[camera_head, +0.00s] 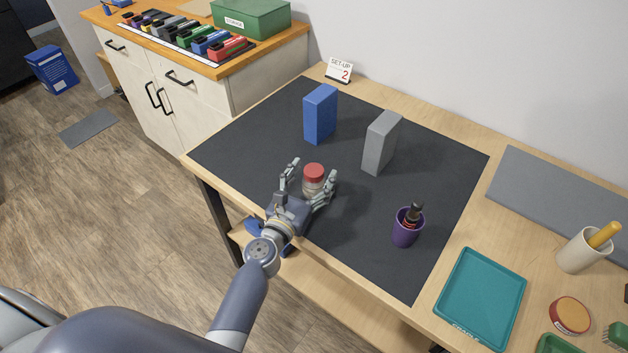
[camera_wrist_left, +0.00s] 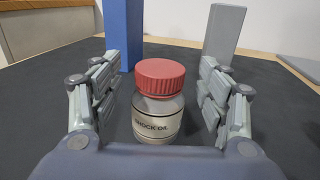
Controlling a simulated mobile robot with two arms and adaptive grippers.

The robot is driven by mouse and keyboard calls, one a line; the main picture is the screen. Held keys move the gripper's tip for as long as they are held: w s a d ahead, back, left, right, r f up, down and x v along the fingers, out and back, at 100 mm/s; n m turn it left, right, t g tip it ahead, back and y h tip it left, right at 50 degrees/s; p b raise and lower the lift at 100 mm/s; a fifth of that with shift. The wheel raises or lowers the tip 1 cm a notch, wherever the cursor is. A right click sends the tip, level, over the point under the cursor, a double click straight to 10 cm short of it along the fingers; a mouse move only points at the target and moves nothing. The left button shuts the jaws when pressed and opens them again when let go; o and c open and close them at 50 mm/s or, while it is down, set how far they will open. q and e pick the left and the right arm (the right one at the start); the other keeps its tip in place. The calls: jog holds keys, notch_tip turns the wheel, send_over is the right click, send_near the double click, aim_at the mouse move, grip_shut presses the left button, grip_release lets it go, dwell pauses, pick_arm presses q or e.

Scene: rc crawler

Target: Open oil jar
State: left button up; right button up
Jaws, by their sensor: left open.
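The oil jar (camera_head: 313,181) stands upright on the dark mat with its red lid (camera_head: 314,170) on. In the left wrist view the jar (camera_wrist_left: 158,120) carries a "SHOCK OIL" label, and the ribbed red lid (camera_wrist_left: 160,78) sits on top. My left gripper (camera_head: 308,180) is open, with its fingers on either side of the jar. In the left wrist view the fingers of the left gripper (camera_wrist_left: 160,100) show gaps to the jar on both sides. My right gripper is not in view.
A blue block (camera_head: 320,114) and a grey block (camera_head: 381,143) stand behind the jar on the dark mat (camera_head: 250,140). A purple cup (camera_head: 407,228) holding a dark tool stands to the right. A teal tray (camera_head: 480,298) lies farther right. The mat's left part is clear.

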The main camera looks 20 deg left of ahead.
pick_arm(q)
jog(key=shift+w+f, duration=0.1)
jog(key=shift+w, duration=0.4)
jog(key=shift+s, duration=0.1)
jog(key=c, duration=1.2)
